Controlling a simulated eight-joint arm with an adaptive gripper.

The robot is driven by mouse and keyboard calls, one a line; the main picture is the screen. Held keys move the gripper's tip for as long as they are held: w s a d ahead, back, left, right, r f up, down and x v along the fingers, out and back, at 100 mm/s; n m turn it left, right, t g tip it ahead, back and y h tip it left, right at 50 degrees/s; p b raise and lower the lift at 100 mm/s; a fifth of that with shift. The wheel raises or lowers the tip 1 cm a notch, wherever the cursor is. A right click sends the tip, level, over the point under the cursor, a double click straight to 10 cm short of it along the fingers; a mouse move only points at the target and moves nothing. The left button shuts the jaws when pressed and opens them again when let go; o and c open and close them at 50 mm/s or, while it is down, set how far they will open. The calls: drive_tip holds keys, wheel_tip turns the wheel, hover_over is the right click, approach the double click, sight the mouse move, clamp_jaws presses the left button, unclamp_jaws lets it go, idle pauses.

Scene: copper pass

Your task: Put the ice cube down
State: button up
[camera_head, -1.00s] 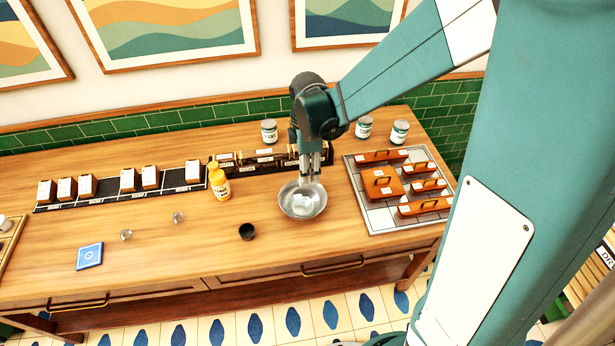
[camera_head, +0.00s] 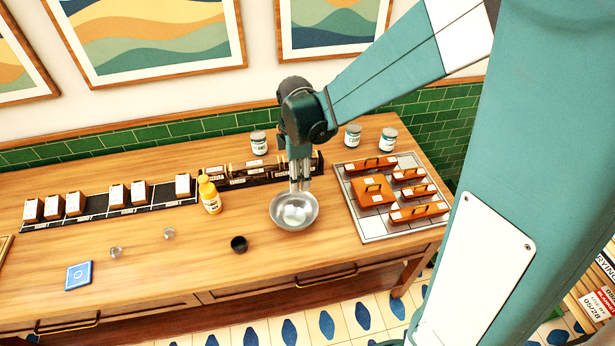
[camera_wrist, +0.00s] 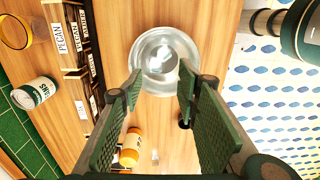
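The metal bowl (camera_head: 277,222) stands on the wooden counter, and clear ice (camera_head: 294,215) lies inside it. The ice looks like more than one cube, but the edges blur together. My gripper (camera_head: 300,187) points down at the bowl's far side, its fingertips just over it. In the wrist view its two green padded fingers (camera_wrist: 160,88) are spread apart with no cube seen between them. The bowl (camera_wrist: 140,80) shows beyond the fingertips, with ice (camera_wrist: 162,54) in it. Two loose clear cubes lie on the counter at left, one nearer (camera_head: 116,252) and one farther (camera_head: 168,234).
A black cup (camera_head: 239,244) and a yellow bottle (camera_head: 210,196) stand left of the bowl. A tray (camera_head: 372,228) with copper-brown lidded pieces is at right. A blue coaster (camera_head: 79,275) lies front left.

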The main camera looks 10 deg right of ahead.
drive_tip(key=s+d+r+m+t, duration=0.3)
drive_tip(key=s+d+r+m, duration=0.2)
drive_tip(key=s+r+m, duration=0.3)
drive_tip(key=s+d+r+m+t, duration=0.4)
drive_tip(key=s+d+r+m, duration=0.1)
drive_tip(key=s+r+m, duration=0.4)
drive_tip(key=shift+s+r+m, duration=0.25)
drive_tip(key=shift+s+m, duration=0.25)
drive_tip(key=shift+s, duration=0.6)
wheel_tip(320, 180, down, 25)
drive_tip(key=b, duration=2.5)
drive_tip(key=shift+f, duration=0.2)
